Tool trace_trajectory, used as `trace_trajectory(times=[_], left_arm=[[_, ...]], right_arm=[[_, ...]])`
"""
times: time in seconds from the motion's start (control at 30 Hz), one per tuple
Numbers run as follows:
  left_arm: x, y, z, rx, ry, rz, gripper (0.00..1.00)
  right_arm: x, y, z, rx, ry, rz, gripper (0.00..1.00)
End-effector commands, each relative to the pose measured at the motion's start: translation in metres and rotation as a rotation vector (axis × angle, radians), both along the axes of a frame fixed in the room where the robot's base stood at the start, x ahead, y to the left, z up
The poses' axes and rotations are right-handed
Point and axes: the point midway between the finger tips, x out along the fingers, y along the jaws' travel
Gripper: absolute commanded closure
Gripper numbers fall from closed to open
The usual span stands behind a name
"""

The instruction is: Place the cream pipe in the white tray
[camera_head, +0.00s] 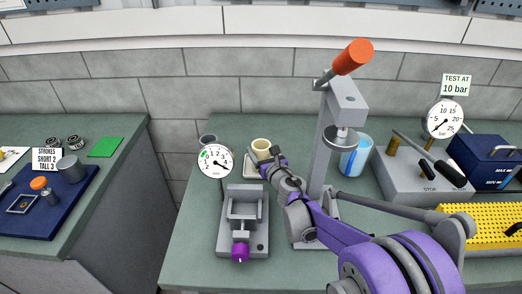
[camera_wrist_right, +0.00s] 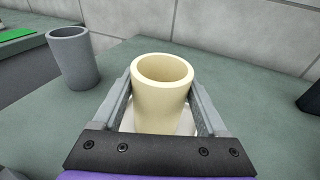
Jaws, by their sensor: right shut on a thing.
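The cream pipe (camera_head: 262,146) is a short upright hollow cylinder at the back of the green bench. In the right wrist view the cream pipe (camera_wrist_right: 160,95) stands between the two fingers of my right gripper (camera_wrist_right: 161,112), which is shut on it. In the head view my right gripper (camera_head: 268,158) reaches it from the front right. The white tray (camera_head: 249,172) shows as a pale edge under and beside the pipe, mostly hidden by the gripper; a pale patch of the white tray (camera_wrist_right: 187,125) also shows below the pipe. I cannot tell whether the pipe touches it. My left gripper is not in view.
A grey pipe (camera_head: 207,141) stands left of the cream one, behind a dial gauge (camera_head: 216,161). A grey vise (camera_head: 243,220) with a purple knob is in front. A press (camera_head: 328,140) with an orange handle and a blue-white cup (camera_head: 355,156) stand to the right.

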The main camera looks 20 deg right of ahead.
Motion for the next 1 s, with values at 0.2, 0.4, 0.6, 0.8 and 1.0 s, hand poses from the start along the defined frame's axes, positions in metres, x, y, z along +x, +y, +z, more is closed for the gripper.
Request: trace_trajectory(times=[0.2,0.4,0.6,0.8,1.0], left_arm=[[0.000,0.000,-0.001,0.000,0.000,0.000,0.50],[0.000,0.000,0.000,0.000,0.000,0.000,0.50],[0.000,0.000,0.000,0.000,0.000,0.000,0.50],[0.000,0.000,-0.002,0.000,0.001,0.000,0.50],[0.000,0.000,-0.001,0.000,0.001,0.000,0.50]], right_arm=[[0.000,0.000,-0.001,0.000,0.000,0.000,0.00],[0.000,0.000,0.001,0.000,0.000,0.000,0.00],[-0.020,0.001,0.005,0.000,0.000,-0.001,0.00],[-0.063,0.003,0.011,0.001,0.000,-0.001,0.00],[-0.099,0.006,0.016,-0.001,0.000,-0.001,0.00]])
